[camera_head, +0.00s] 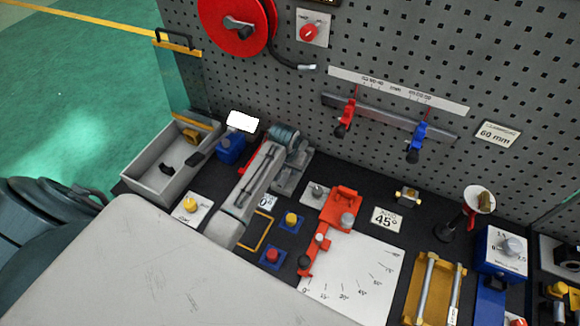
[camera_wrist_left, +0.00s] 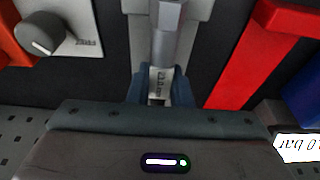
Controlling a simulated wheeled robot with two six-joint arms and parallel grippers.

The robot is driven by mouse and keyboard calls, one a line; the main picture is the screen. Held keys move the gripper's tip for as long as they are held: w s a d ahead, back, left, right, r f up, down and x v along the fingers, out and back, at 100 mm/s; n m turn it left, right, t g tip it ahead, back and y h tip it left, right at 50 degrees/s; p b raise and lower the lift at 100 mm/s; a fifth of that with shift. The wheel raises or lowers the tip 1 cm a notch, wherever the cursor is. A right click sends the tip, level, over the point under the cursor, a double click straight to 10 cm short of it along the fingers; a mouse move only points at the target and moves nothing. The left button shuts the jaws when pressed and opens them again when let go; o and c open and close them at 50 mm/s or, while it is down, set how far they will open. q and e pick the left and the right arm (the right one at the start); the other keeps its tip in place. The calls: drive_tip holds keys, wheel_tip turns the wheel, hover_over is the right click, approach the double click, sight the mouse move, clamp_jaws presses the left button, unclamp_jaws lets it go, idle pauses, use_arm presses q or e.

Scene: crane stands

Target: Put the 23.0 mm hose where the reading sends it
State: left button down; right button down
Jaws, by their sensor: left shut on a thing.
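My left gripper (camera_head: 286,138) is near the foot of the pegboard, over a grey stand (camera_head: 290,182). In the left wrist view its blue-grey fingers (camera_wrist_left: 160,90) are shut on a grey hose-like piece (camera_wrist_left: 165,42). A white label on that piece seems to read 23.0 mm, upside down. The piece runs along the pale grey stand; whether it is still seated there I cannot tell. In the head view the piece is mostly hidden by the gripper. A white tag (camera_wrist_left: 298,147) ends in "0 bar". My right gripper is not in view.
A red bar (camera_wrist_left: 255,60) lies beside the gripper. An orange angle tool (camera_head: 343,208) and a 45° card (camera_head: 386,219) are to the right. A grey bin (camera_head: 143,170) and blue block (camera_head: 230,148) are left. Red (camera_head: 346,115) and blue (camera_head: 418,138) clamps hang on the pegboard.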

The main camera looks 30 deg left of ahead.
use_arm(q)
drive_tip(key=c, duration=1.2)
unclamp_jaws()
drive_tip(key=shift+c, duration=0.2)
drive_tip(key=shift+s+r, duration=0.1)
drive_tip(key=shift+r, duration=0.5)
drive_tip(key=b+v, duration=0.3)
drive_tip(key=v, duration=0.5)
drive_tip(key=shift+s+r, duration=0.1)
drive_tip(key=shift+r, duration=0.25)
drive_tip(key=shift+s+r, duration=0.1)
drive_tip(key=shift+r, duration=0.4)
